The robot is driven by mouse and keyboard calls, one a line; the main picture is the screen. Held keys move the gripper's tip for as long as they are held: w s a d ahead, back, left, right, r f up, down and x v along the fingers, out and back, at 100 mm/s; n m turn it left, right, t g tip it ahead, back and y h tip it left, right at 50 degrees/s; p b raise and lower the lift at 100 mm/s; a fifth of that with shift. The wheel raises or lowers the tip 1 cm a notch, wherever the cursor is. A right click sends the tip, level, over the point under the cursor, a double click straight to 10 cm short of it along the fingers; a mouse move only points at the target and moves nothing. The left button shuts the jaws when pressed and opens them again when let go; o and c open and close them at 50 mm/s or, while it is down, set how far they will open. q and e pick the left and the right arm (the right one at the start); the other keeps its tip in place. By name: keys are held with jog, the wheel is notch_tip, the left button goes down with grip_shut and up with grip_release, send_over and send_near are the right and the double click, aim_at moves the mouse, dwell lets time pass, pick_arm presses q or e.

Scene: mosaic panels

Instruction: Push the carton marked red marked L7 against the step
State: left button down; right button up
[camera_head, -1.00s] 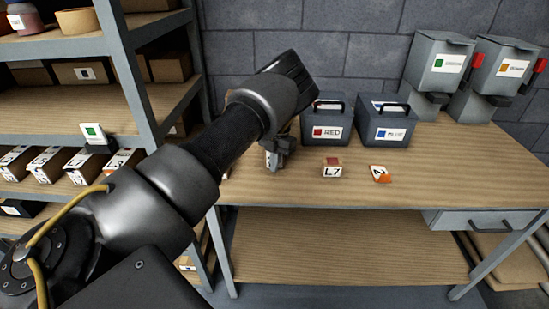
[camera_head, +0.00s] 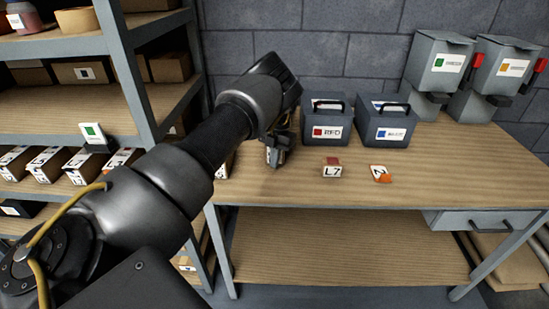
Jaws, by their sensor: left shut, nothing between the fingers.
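The small carton (camera_head: 332,172) with a red top and a white face marked L7 stands on the wooden workbench (camera_head: 455,175), in front of the grey box labelled RED. My left gripper (camera_head: 274,160) is shut and empty, pointing down low over the bench to the left of the carton, with a clear gap between them. My own forearm hides part of the bench behind it. I cannot make out a distinct step. My right gripper is not in view.
An orange and white piece (camera_head: 380,174) lies right of the carton. Grey boxes labelled RED (camera_head: 327,123) and BLUE (camera_head: 387,124) stand behind. Grey lidded bins (camera_head: 438,68) are at the back right. A shelf rack (camera_head: 125,75) stands left. The bench's front right is clear.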

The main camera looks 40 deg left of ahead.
pick_arm(q)
jog(key=shift+w+a, duration=0.55)
jog(key=shift+w, duration=0.25)
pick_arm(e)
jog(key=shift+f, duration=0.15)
pick_arm(q)
jog(key=shift+a, duration=0.15)
